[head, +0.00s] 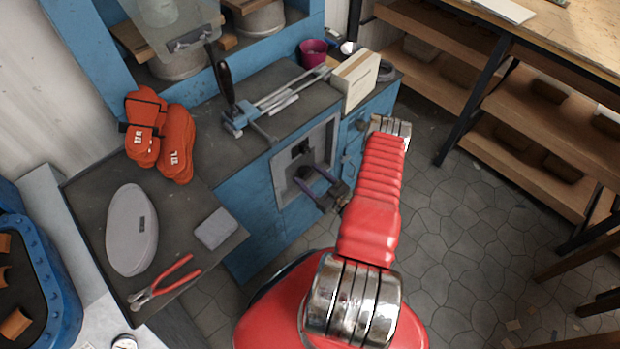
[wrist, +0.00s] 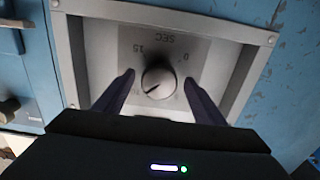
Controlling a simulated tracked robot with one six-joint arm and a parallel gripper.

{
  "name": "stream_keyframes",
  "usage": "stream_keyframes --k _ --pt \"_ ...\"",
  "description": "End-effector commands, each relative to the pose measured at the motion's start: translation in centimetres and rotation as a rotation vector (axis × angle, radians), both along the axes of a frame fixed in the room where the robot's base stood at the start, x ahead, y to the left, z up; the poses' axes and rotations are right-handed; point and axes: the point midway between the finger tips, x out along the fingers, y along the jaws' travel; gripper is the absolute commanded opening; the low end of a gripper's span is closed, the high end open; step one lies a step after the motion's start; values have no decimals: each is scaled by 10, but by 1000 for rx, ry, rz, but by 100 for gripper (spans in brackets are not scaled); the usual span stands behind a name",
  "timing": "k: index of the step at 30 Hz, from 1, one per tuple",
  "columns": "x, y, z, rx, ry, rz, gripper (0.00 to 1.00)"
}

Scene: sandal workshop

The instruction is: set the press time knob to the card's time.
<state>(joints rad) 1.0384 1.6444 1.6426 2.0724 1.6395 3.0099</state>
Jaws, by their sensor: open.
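The press time knob (wrist: 158,82) is a round grey knob on a grey dial plate (wrist: 205,50) in the wrist view. The dial shows upside down, with "SEC" above the knob, "15" at upper left and "0" at upper right. A dark line on the knob points to the lower left. My gripper (wrist: 159,77) is open, with one dark finger on each side of the knob and gaps between. In the head view my gripper (head: 325,194) is in front of the recessed panel (head: 322,139). I cannot make out a card showing a time.
The blue press bench (head: 250,228) holds orange lasts (head: 177,145), a grey sole (head: 132,230), red pliers (head: 165,283), a clamp tool (head: 240,118) and a cardboard box (head: 355,80). Wooden shelves (head: 530,125) stand at right.

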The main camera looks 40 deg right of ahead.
Motion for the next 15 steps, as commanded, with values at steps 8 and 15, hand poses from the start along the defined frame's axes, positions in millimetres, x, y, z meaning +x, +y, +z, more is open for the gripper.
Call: stream_keyframes --k 8,15 --pt "-11 -1 0 1 0 -2 64" --pt "-40 -2 0 1 0 -4 64"
